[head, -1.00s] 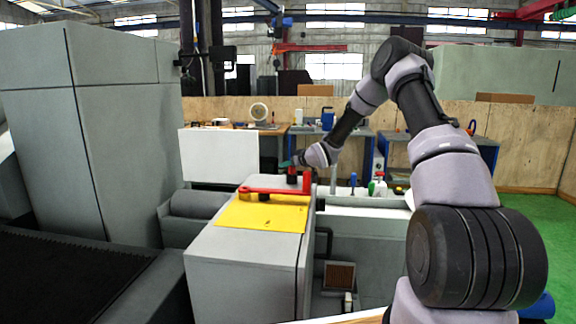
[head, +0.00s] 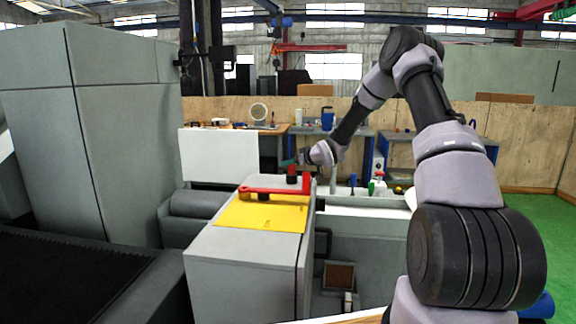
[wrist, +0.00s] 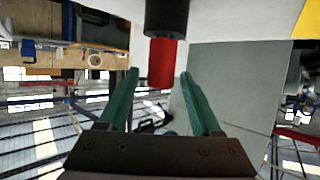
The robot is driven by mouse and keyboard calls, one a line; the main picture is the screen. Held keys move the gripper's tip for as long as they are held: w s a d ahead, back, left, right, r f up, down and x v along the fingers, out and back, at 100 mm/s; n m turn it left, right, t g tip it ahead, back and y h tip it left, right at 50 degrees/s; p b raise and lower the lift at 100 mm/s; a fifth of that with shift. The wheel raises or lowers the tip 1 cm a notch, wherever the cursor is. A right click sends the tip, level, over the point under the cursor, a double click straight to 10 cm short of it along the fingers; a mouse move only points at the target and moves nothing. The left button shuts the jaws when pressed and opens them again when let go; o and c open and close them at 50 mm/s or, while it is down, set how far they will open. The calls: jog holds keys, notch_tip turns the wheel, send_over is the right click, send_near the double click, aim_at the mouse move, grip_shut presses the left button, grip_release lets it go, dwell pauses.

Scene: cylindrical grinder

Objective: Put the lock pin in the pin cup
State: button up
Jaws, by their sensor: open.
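A red cylinder with a black round part, which looks like the lock pin (wrist: 162,63), shows in the wrist view between and beyond the fingertips. In the head view it stands upright at the far end of the grey housing (head: 245,262), by the red lever (head: 275,190). I cannot tell whether the black part belongs to the pin or is a holder under it. My gripper (wrist: 160,85) is open, its green fingers on either side of the red part with gaps visible. In the head view my gripper (head: 291,162) is small and partly hidden. I cannot make out the pin cup for certain.
A yellow plate (head: 258,216) lies under the red lever on the housing. Small bottles (head: 376,184) stand on the ledge to the right. A tall grey cabinet (head: 115,140) is at the left. Workbenches stand behind, with green floor (head: 545,215) at the right.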

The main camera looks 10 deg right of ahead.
jog(key=s+d+r+m+g+h, duration=0.1)
jog(key=s+d+r+m+h, duration=0.2)
jog(key=s+r, duration=0.85)
jog(key=s+d+r+m+g+h, duration=0.25)
jog(key=s+d+r, duration=0.45)
jog(key=s, duration=0.7)
jog(key=s+a+r+m+y, duration=0.1)
jog(key=s+a+r+m, duration=0.1)
jog(key=s, duration=1.1)
jog(key=s+a+r+m+g, duration=0.1)
jog(key=s+a+r+m, duration=0.1)
jog(key=s, duration=1.1)
jog(key=shift+a+r+y, duration=0.35)
jog(key=shift+a+r, duration=0.1)
jog(key=shift+r, duration=0.2)
jog(key=shift+c, duration=0.2)
